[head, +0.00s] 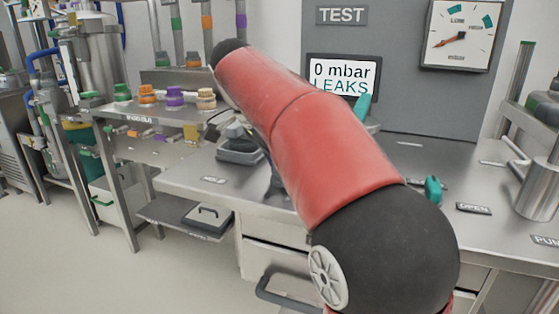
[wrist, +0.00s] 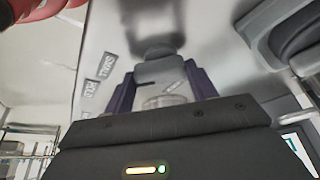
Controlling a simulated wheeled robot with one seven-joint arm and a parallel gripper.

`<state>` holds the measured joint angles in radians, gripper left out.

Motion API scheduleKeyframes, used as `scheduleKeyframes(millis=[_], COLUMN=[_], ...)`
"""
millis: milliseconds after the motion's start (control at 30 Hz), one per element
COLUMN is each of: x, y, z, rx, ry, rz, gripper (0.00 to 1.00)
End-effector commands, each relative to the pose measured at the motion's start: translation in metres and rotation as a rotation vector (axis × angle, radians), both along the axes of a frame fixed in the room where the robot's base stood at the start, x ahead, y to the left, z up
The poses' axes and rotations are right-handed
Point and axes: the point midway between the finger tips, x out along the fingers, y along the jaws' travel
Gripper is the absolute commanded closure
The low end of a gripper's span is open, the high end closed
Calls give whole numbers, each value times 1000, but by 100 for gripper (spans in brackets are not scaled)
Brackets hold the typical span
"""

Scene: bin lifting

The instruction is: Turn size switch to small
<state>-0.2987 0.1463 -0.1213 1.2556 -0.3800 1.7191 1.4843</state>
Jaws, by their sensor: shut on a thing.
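In the wrist view, my gripper (wrist: 160,82) reaches over a metal surface, with a dark finger on each side of a grey block-like piece. It is shut on this piece, which looks like the handle of the size switch (wrist: 158,70). A small label reading SMALL (wrist: 107,65) lies left of the fingers, with another label (wrist: 90,88) just below it, hard to read. Which label the handle points to cannot be told. In the head view, my red and black arm hides the gripper and the switch.
In the head view, a grey fixture (head: 240,150) stands on the steel bench (head: 185,178) left of my arm. A TEST panel with a screen (head: 343,77) and a dial gauge (head: 460,36) is behind. A teal handle (head: 433,190) and a metal cylinder (head: 540,190) are at right.

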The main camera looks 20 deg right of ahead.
Motion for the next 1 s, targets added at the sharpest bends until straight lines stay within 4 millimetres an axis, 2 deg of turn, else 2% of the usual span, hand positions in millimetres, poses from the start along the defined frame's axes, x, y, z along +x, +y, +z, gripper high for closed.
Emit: scheduleKeyframes(millis=[667, 700, 867, 1000], x=[1, 1, 1, 0], y=[0, 0, 0, 0], z=[0, 0, 0, 0], rx=[2, 2, 1, 1], ry=[-2, -2, -1, -1], rz=[-64, -64, -63, -62], gripper=[66, 41, 22, 22])
